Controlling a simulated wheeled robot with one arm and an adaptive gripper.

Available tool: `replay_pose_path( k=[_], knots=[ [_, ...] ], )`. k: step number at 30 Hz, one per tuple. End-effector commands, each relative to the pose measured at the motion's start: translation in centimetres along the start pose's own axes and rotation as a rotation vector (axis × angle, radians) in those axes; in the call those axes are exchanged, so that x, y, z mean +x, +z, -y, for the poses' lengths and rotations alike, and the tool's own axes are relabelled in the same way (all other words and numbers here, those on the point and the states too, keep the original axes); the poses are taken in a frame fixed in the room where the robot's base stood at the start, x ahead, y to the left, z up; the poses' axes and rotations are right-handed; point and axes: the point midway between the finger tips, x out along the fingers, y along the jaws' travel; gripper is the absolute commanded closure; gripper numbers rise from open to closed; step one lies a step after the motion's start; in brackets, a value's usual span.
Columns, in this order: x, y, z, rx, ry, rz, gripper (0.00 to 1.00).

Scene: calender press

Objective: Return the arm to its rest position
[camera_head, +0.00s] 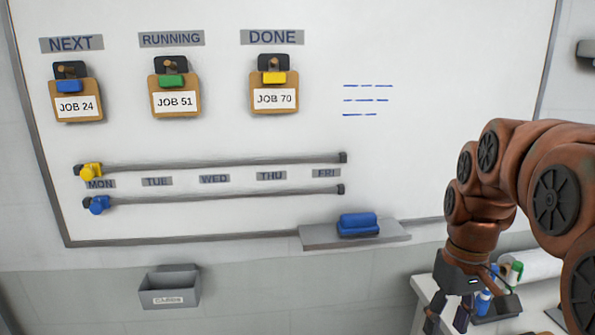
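My gripper (447,318) is at the lower right, pointing down, with its two dark fingers apart and nothing seen between them. It hangs in front of the white table at the lower right, below the whiteboard's lower edge. My copper-coloured arm comes in from the right edge and bends down to it. The whiteboard (400,140) fills most of the view. Clipboards JOB 24 (76,106), JOB 51 (175,102) and JOB 70 (274,98) hang under NEXT, RUNNING and DONE.
A yellow slider (92,171) and a blue slider (99,205) sit at the left ends of two rails. A blue eraser (358,224) lies on the board's ledge (318,237). A grey wall bin (171,288) is below. The white table (425,285) holds bottles and a roll.

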Motion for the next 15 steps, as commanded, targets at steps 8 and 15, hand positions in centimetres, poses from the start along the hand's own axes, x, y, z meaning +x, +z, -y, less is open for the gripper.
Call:
replay_pose_path(
  k=[8,15],
  knots=[
    [4.0,6.2,5.1,0.073,0.013,0.030,0.49],
    [8.1,12.1,8.3,0.141,0.029,0.054,0.49]
  ],
)
